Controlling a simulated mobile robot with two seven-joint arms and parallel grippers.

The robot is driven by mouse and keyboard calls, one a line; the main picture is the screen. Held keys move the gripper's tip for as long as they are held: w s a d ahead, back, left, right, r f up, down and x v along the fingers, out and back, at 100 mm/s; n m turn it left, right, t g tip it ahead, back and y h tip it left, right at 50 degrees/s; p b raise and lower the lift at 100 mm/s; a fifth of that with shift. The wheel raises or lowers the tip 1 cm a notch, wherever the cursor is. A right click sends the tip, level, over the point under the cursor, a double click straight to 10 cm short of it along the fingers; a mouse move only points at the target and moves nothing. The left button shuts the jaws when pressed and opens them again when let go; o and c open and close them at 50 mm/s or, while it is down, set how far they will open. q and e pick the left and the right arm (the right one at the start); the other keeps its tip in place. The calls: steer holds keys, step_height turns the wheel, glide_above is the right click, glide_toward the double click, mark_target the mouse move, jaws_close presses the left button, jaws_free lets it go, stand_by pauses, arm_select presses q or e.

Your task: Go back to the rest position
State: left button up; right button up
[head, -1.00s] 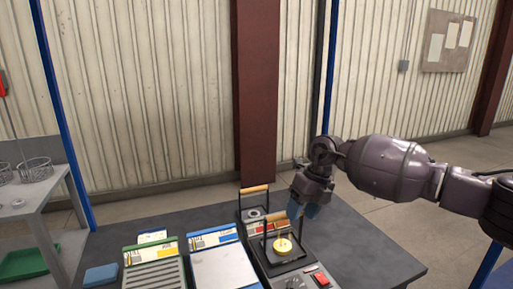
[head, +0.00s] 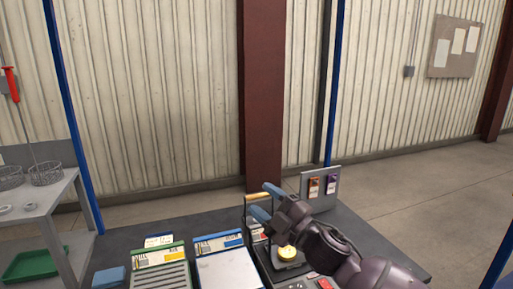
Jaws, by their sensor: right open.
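My right gripper (head: 265,202) is open, its blue fingertips spread and pointing left, with nothing seen between them. It is in the head view above the dark device on the table and hides part of it. A yellow round piece (head: 288,253) sits on the device just below my wrist. A wooden-handled frame (head: 257,196) stands behind the fingers; I cannot tell whether they touch it. My left gripper is not in view.
The dark table (head: 140,222) carries a green-edged rack (head: 160,258), a blue-edged tray (head: 222,268) and a blue block (head: 109,277). A small panel with switches (head: 321,186) stands at the back right. A grey shelf (head: 45,205) with wire baskets (head: 45,173) is at left. The table's right side is clear.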

steer(key=s+d+f+m+t+h+p, duration=0.1)
steer(key=s+d+f+m+h, duration=0.45)
steer(key=d+f+m, duration=0.35)
steer(key=s+d+f+m+t+h, duration=0.1)
steer(key=s+d+f+m+h, duration=0.5)
steer(key=f, duration=0.4)
steer(key=s+d+f+m+g+h, duration=0.1)
steer(key=s+d+f+m, duration=0.1)
steer(key=s+f, duration=0.3)
steer(key=s+d+f+m+g+h+p, duration=0.1)
steer(key=s+d+f, duration=0.4)
steer(key=s, duration=0.5)
steer(key=s+d+f+m+g+h, duration=0.3)
steer(key=s+f, duration=0.2)
steer(key=s, duration=0.3)
steer(key=shift+d+m, duration=0.2)
steer(key=shift+m, duration=0.1)
steer(key=shift+f, duration=0.1)
steer(key=shift+o, duration=0.2)
